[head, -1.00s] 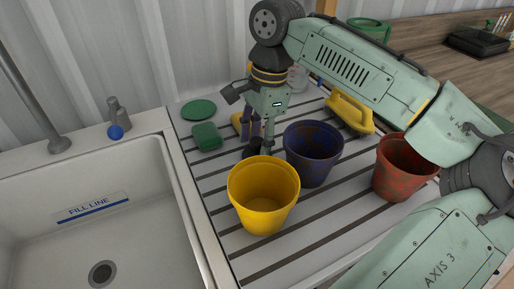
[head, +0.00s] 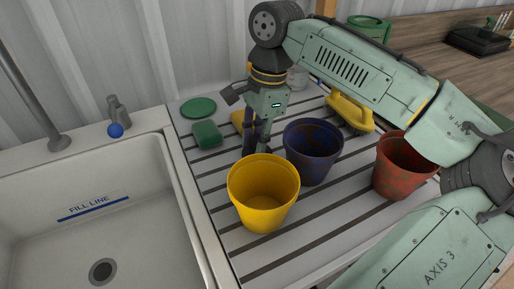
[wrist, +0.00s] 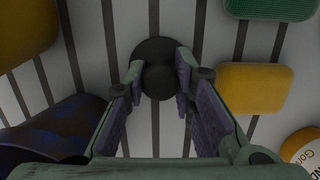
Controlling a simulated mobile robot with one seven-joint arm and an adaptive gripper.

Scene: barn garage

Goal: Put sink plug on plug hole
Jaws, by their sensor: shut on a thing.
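The black sink plug (wrist: 155,48) stands on the slatted drainer, seen from above in the wrist view as a round disc with a knob. My gripper (wrist: 161,82) has its fingers on both sides of the knob and is shut on it. In the head view my gripper (head: 256,150) points down behind the yellow pot, and the plug is mostly hidden there. The plug hole (head: 102,271) is a dark round drain with a metal rim in the floor of the white sink (head: 150,235), at the lower left, uncovered.
A yellow pot (head: 263,205) stands close in front of my gripper. A blue pot (head: 313,160) is just right of it, with a red pot (head: 400,170) farther right. Sponges, including a green one (head: 206,134), lie behind. A tap (head: 58,140) rises at the sink's back edge.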

